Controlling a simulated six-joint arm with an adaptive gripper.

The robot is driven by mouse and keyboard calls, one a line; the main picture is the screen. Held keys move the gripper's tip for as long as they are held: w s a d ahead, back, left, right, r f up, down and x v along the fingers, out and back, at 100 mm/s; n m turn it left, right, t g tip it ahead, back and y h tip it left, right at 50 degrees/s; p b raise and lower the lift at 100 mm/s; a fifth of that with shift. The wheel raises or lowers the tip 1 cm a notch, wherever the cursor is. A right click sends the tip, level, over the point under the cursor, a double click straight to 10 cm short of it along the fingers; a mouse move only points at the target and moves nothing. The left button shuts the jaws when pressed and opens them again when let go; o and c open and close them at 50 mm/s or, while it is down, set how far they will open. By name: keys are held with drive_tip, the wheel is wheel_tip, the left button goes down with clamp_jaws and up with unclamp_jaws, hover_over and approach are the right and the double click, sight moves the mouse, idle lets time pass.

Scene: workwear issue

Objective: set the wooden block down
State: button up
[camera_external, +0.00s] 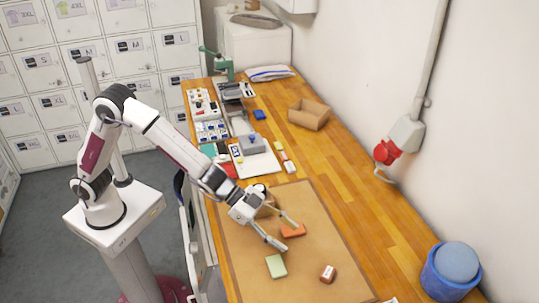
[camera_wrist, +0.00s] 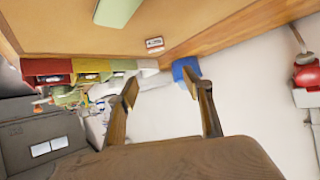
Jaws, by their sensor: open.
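My gripper (camera_external: 292,238) is low over the tan mat (camera_external: 240,260) in the external view, its two fingers spread apart. An orange-brown block (camera_external: 293,231) lies by the tip of the upper finger; I cannot tell whether they touch. A brown rounded thing (camera_external: 268,201) is partly hidden behind my gripper. I cannot tell which of these is the wooden block. In the wrist view my gripper's fingers (camera_wrist: 165,100) are apart with nothing seen between their tips. A large brown wood-grained surface (camera_wrist: 190,158) fills the bottom; I cannot tell what it is.
A blue tub (camera_external: 450,275) stands at the right. An open cardboard box (camera_external: 309,114) and several small items are farther back.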

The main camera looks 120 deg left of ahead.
drive_tip(key=s+d+r+g, duration=0.1)
drive_tip(key=s+d+r, duration=0.15)
drive_tip(key=s, duration=0.45)
drive_tip(key=s+d+r+g+y, duration=0.1)
drive_tip(key=s+r, duration=0.3)
drive_tip(key=s, duration=0.2)
drive_tip(key=s+d+r+g, duration=0.1)
drive_tip(key=s+r, duration=0.3)
drive_tip(key=s, duration=0.3)
drive_tip(key=s+d+f+g+h, duration=0.1)
drive_tip(key=s+d, duration=0.3)
drive_tip(key=s, duration=0.9)
drive_tip(key=s+d+f+g, duration=0.2)
drive_tip(key=s+d, duration=0.3)
drive_tip(key=s, duration=0.9)
drive_tip(key=shift+h, duration=0.4)
drive_tip(key=shift+d+f, duration=0.1)
